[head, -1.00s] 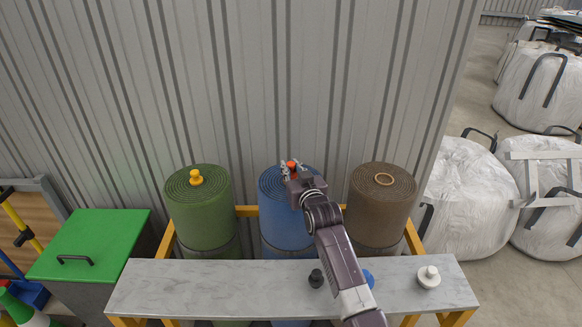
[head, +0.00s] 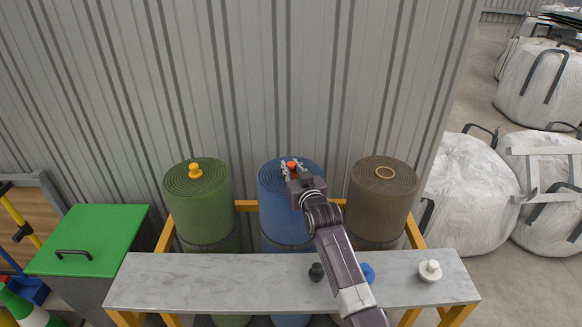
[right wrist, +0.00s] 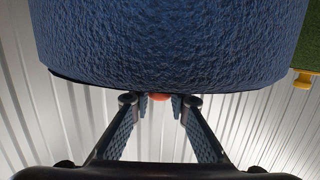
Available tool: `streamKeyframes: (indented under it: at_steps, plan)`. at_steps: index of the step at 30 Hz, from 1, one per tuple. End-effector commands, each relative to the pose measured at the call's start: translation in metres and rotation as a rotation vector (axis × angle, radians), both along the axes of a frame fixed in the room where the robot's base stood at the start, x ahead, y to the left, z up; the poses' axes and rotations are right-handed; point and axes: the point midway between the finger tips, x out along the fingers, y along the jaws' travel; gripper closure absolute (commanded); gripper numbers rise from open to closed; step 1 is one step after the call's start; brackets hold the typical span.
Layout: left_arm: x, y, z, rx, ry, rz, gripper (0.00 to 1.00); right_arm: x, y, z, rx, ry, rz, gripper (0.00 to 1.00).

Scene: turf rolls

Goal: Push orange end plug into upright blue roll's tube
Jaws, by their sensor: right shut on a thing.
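The blue roll (head: 283,218) stands upright in the middle of three rolls. My right gripper (head: 290,169) is over its top and is shut on the orange end plug (head: 292,165). The plug's orange head shows between the fingers. In the right wrist view, which looks upside down, the orange plug (right wrist: 160,97) sits at the rim of the blue roll (right wrist: 165,45) between the two fingers. The tube's mouth is hidden, so I cannot tell how far the plug is in. My left gripper is not in view.
A green roll (head: 205,215) with a yellow plug (head: 195,171) stands left; a brown roll (head: 380,210) with an open tube ring stands right. The marble-like shelf (head: 200,284) in front holds black (head: 316,272), blue (head: 367,273) and white (head: 430,270) plugs. A corrugated wall is close behind.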

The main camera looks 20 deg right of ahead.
Motion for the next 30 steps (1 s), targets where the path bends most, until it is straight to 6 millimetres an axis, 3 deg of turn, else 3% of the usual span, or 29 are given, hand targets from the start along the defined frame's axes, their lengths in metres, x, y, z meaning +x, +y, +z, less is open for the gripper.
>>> streamKeyframes:
  at_steps: [1,6,17,23,30]
  plan:
    - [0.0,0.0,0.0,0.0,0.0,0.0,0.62,0.0,0.0,0.0,0.0,-0.001,0.0,0.81]
    - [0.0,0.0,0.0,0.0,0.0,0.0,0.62,0.0,0.0,0.0,0.0,-0.001,0.0,0.63]
    - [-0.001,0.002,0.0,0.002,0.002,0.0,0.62,-0.003,0.0,0.0,0.0,0.0,0.0,0.63]
    - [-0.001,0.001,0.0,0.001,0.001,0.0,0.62,-0.024,0.0,0.002,0.0,0.0,0.0,0.63]
    - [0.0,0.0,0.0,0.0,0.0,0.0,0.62,-0.067,0.001,0.009,0.0,0.0,0.0,0.63]
